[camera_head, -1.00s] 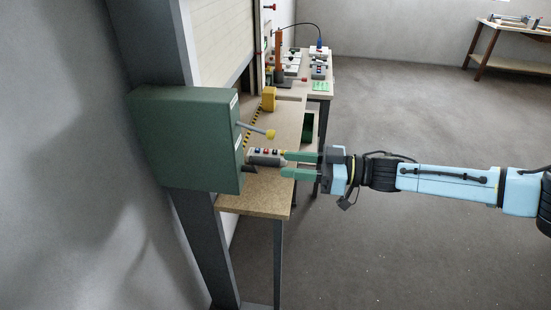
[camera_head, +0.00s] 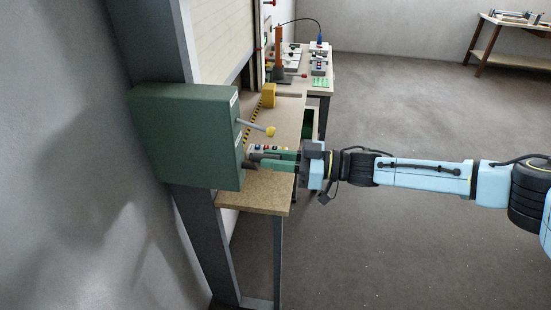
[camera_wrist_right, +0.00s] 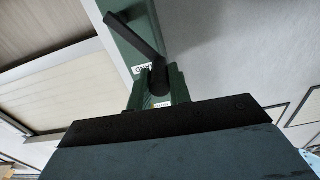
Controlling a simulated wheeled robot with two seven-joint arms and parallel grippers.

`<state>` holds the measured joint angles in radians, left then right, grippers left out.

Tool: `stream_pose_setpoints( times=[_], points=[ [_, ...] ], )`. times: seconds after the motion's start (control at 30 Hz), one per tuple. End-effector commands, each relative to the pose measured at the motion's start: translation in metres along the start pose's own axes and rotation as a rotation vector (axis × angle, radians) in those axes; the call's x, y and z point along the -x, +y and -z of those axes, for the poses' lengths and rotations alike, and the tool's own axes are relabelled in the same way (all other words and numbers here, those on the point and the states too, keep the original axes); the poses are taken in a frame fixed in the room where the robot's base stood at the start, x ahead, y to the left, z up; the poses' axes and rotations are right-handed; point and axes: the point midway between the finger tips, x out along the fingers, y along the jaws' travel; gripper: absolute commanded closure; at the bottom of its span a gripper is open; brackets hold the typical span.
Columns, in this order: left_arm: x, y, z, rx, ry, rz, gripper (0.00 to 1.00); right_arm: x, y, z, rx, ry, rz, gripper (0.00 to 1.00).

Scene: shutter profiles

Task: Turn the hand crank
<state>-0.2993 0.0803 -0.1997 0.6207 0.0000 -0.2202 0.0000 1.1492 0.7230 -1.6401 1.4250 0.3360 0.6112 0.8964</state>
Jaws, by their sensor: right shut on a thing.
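The hand crank is a dark arm with a round grip (camera_wrist_right: 158,78), on the green box (camera_head: 185,135). In the head view a dark piece of the crank (camera_head: 249,164) shows at the box's right face, by my fingertips. My right gripper (camera_head: 262,160) reaches in from the right. In the right wrist view its two green fingers (camera_wrist_right: 159,92) are shut around the crank's grip, one on each side. The crank arm (camera_wrist_right: 139,36) slants up and left from the grip. The far end of the grip is hidden between the fingers. My left gripper is not in view.
A lever with a yellow knob (camera_head: 270,131) sticks out of the box above my gripper. Behind my fingers is a control panel with coloured buttons (camera_head: 268,148). A bench (camera_head: 262,190) lies below.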

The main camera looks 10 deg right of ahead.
Motion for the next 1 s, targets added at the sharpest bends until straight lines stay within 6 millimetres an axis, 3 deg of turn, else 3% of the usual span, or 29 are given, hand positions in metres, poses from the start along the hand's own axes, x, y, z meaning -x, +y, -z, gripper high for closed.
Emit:
stream_pose_setpoints(
  times=[0.47, 1.0],
  points=[
    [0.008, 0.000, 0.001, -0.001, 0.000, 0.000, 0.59, 0.000, 0.004, 0.004, -0.060, 0.000, 0.000, 1.00],
    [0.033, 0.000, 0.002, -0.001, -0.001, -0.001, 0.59, 0.000, 0.031, 0.013, -0.434, 0.000, 0.000, 1.00]
  ],
)
